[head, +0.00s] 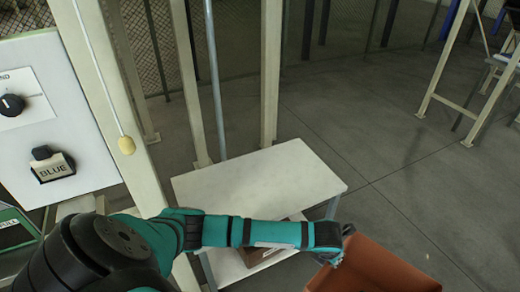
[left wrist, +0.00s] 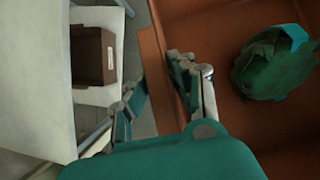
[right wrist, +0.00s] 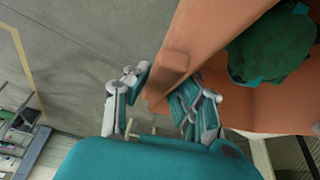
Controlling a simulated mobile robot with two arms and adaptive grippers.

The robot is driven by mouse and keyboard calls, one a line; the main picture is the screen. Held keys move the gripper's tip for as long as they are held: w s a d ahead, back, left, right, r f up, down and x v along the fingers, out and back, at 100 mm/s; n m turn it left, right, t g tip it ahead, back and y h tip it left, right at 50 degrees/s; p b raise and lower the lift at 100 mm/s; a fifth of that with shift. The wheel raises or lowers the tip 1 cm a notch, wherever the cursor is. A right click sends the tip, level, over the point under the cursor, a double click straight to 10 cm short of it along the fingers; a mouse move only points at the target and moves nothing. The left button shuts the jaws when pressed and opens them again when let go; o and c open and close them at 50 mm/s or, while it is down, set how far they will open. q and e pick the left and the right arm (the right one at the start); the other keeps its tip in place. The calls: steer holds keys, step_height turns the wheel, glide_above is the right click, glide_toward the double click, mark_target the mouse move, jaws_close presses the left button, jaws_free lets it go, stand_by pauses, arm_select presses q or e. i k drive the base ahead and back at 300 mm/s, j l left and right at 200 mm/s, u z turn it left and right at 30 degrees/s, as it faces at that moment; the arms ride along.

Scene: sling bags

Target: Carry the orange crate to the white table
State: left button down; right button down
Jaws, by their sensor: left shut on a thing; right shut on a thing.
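The orange crate (head: 375,268) shows at the bottom right of the head view, cut off by the edge. A dark green, crumpled bag (left wrist: 275,65) lies inside it. My left gripper (left wrist: 157,95) is shut on one crate wall (left wrist: 155,70), with a finger on each side. My right gripper (right wrist: 160,95) is shut on another part of the crate's wall (right wrist: 195,40); it is out of the head view. The white table (head: 255,185) stands in the middle of the head view, left of the crate. My left arm passes in front of its near edge.
A brown box (left wrist: 92,55) sits at a lower level of the white table. A grey panel with a knob and a "BLUE" label (head: 55,167) is at the left. Posts and a mesh fence stand behind the table. The floor (head: 400,150) right of it is clear.

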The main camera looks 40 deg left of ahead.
mark_target(262, 181)
steer(key=i+l+u, duration=0.1)
steer(key=i+u, duration=0.25)
steer(key=i, duration=0.75)
steer(key=i+l+u, duration=0.45)
steer(key=i+j, duration=0.05)
steer(key=j, duration=0.05)
